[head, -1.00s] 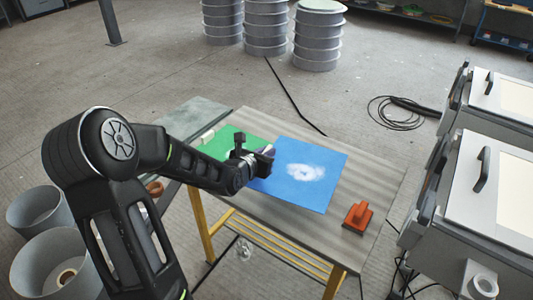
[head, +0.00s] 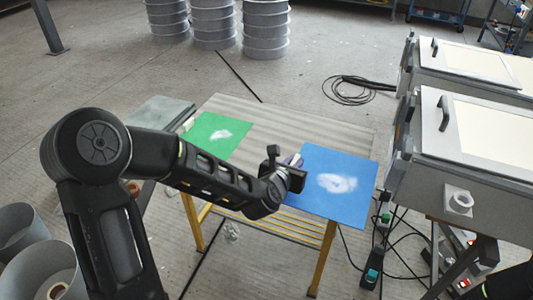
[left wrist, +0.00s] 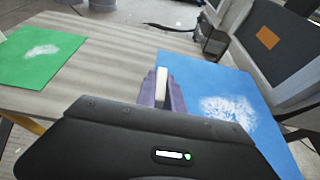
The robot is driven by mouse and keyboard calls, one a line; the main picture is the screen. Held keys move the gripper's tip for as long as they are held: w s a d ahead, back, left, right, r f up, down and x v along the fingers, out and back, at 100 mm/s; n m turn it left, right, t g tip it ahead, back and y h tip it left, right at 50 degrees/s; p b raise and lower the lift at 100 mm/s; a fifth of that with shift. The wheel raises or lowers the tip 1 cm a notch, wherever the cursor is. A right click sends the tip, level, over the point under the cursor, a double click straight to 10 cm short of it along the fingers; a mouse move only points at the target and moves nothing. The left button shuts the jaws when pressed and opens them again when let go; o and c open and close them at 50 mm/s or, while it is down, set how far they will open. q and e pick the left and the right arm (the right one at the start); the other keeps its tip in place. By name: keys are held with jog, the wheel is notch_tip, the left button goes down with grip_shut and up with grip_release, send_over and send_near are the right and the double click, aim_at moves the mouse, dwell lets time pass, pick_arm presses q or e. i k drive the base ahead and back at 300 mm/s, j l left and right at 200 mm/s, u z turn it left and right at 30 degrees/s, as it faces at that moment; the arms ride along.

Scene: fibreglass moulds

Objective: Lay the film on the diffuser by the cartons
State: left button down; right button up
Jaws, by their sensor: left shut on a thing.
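A blue sheet with a white patch, which looks like the film (head: 338,205), is gripped at its left edge by my left gripper (head: 297,170). It appears held flat over the table's right end. In the left wrist view the blue film (left wrist: 225,75) extends right from the gripper (left wrist: 162,80), whose fingers are closed. Two grey boxes at the right carry cream panels that look like diffusers: a nearer diffuser (head: 495,135) and a farther diffuser (head: 468,62). The film is left of both, apart from them. I cannot make out cartons. My right gripper is not in view.
A green sheet (head: 213,136) with a white patch lies on the striped table (head: 290,120). Handles stand up on the boxes' near-left edges. Cables and a power strip (head: 375,255) lie on the floor between table and boxes. Grey drums (head: 265,28) stand behind.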

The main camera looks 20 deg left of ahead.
aim_at(501, 134)
jog(key=k, duration=0.6)
jog(key=z, duration=1.2)
jog(key=i+l, duration=0.1)
jog(key=l, duration=0.25)
jog(key=i+l, duration=0.15)
jog(key=l, duration=0.15)
jog(key=i+l, duration=0.1)
jog(key=l, duration=0.25)
